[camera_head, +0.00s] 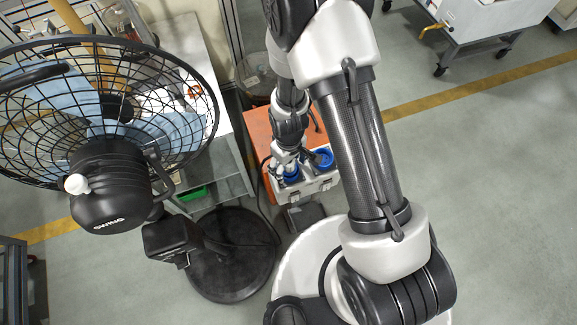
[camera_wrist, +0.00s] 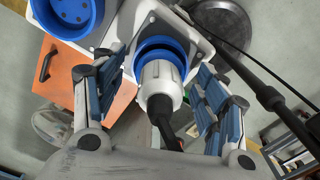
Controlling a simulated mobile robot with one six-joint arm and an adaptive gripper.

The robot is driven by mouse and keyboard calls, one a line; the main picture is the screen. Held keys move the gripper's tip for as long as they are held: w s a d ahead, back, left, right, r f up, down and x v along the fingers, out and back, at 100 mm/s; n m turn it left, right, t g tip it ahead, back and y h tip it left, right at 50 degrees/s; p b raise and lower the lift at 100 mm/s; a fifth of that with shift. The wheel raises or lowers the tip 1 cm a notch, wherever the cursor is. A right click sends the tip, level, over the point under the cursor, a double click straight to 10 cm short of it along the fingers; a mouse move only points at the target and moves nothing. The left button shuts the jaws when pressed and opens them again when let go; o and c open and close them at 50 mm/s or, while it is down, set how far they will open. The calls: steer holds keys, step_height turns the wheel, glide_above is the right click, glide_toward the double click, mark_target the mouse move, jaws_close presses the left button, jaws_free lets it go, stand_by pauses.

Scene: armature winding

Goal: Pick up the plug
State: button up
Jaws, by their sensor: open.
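The plug (camera_wrist: 160,88) is white with a black cable end. In the wrist view it sits in a blue round socket (camera_wrist: 160,46) on a light grey socket box (camera_wrist: 197,30). My gripper (camera_wrist: 163,90) is open, with its blue-padded fingers on either side of the plug and apart from it. In the head view my gripper (camera_head: 284,160) is over the socket box (camera_head: 308,187), and the plug is mostly hidden behind it.
A second blue socket (camera_wrist: 75,12) is beside the first one and looks empty. An orange cabinet (camera_head: 258,128) stands under and behind the box. A black fan (camera_head: 110,160) with a round base (camera_head: 235,265) stands to the left. A cart (camera_head: 475,25) is at the upper right, with clear floor before it.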

steer(key=c, duration=1.2)
